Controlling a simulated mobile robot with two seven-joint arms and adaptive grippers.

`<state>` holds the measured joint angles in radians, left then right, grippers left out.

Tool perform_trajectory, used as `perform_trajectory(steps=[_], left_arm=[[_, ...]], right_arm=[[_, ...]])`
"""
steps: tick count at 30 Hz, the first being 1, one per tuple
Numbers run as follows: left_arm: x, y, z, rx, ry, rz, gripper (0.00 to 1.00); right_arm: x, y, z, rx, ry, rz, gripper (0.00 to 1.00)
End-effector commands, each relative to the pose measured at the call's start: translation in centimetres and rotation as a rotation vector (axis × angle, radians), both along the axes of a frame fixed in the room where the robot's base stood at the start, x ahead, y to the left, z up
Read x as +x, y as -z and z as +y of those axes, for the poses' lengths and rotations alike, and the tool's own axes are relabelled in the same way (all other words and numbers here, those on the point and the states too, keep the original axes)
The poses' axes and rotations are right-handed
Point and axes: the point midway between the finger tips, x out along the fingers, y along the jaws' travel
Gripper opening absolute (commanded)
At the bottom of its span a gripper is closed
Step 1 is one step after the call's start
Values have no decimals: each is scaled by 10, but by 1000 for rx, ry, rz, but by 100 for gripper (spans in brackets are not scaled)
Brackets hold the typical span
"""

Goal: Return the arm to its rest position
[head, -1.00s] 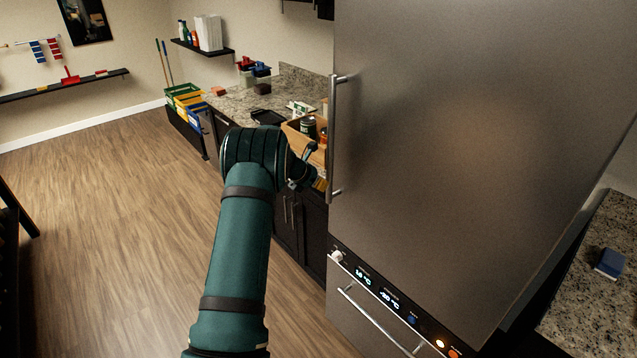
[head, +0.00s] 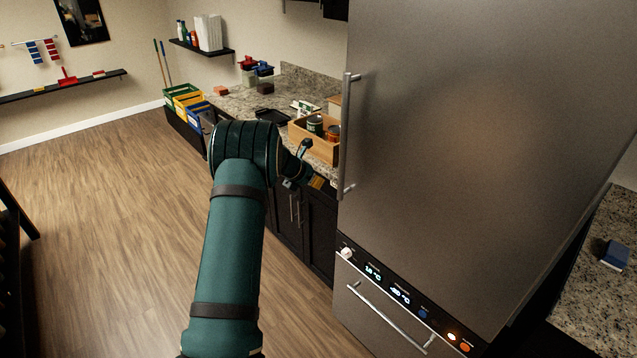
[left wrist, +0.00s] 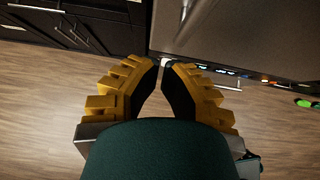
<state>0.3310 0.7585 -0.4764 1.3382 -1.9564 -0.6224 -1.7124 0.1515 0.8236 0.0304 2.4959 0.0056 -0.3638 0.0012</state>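My left arm (head: 228,240) reaches up from the bottom of the head view, dark green with black bands. My left gripper (head: 316,182) shows only as a small yellow part beside the wrist, in front of the dark cabinets and left of the fridge. In the left wrist view the two yellow fingers (left wrist: 162,66) have black pads and their tips nearly meet. My right gripper is not in view.
A tall steel fridge (head: 480,130) with a long handle (head: 347,130) stands close to the right. A wooden crate with cans (head: 318,146) sits on the granite counter (head: 238,100). Coloured bins (head: 185,104) stand further back. The wooden floor (head: 110,220) on the left is clear.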

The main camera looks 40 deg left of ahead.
Motion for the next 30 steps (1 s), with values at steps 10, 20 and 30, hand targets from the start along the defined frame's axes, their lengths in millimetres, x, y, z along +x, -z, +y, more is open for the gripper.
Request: perform_trajectory(steps=[10,20,30], left_arm=[[-44,-45,18,1,1,2,0],[-53,-54,22,0,2,4,0],[-38,-7,-39,-347,-218,11,0]], right_arm=[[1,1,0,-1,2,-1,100],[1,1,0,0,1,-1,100],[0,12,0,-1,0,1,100]])
